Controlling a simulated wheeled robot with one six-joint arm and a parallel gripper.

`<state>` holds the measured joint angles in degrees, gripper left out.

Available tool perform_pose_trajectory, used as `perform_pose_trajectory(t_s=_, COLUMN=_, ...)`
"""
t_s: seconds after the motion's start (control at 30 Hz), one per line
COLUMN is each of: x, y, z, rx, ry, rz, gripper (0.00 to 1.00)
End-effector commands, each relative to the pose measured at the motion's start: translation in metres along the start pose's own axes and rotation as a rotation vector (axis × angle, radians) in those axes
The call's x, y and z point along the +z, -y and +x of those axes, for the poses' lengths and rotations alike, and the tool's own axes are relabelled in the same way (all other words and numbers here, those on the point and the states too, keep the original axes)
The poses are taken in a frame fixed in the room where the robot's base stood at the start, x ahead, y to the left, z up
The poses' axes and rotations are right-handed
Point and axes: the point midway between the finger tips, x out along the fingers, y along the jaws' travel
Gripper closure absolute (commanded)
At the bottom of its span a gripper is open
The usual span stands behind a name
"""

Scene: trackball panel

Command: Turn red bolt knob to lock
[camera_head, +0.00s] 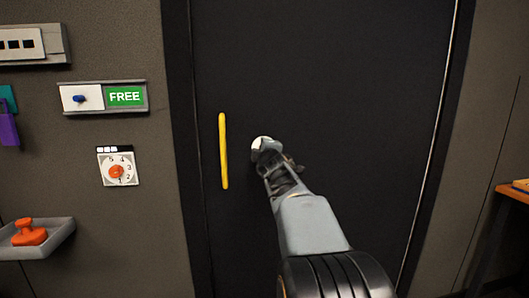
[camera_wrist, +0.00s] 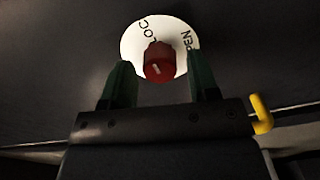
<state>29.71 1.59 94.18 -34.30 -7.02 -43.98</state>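The red bolt knob (camera_wrist: 159,62) sits on a round white plate (camera_wrist: 183,40) fixed to the dark door (camera_head: 320,90). The plate bears lettering, partly hidden, that reads "LOC" on the left and "PEN" on the right. A pale line on the knob's face is tilted slightly from upright. In the head view the plate (camera_head: 262,142) shows just past my gripper (camera_head: 268,155), which hides the knob there. In the wrist view my gripper (camera_wrist: 161,88) is open, with one finger on each side below the knob. Gaps show between the fingers and the knob; I see no grip on it.
A yellow vertical handle (camera_head: 223,150) stands on the door left of the plate. On the left wall are a "FREE" slider sign (camera_head: 125,96), a dial with a red knob (camera_head: 117,171), and a grey tray (camera_head: 58,232) holding an orange object (camera_head: 29,234). A wooden table (camera_head: 514,193) stands at the right.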

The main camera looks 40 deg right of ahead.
Motion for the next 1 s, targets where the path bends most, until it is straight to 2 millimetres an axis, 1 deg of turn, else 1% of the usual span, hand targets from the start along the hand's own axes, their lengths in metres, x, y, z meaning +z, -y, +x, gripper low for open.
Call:
perform_pose_trajectory(t_s=0.27, x=0.0, y=0.0, z=-0.001, rx=-0.001, ry=0.001, rz=0.001, gripper=0.41)
perform_pose_trajectory(t_s=0.37, x=0.0, y=-0.001, z=-0.006, rx=0.001, ry=0.001, rz=0.001, gripper=0.41)
perform_pose_trajectory(t_s=0.47, x=0.0, y=-0.001, z=-0.019, rx=0.002, ry=0.0, rz=0.001, gripper=0.41)
perform_pose_trajectory(t_s=0.8, x=0.0, y=-0.003, z=-0.087, rx=0.002, ry=0.001, rz=0.0, gripper=0.41)
perform_pose_trajectory(t_s=1.0, x=-0.001, y=-0.003, z=-0.118, rx=0.001, ry=0.0, rz=0.001, gripper=0.41)
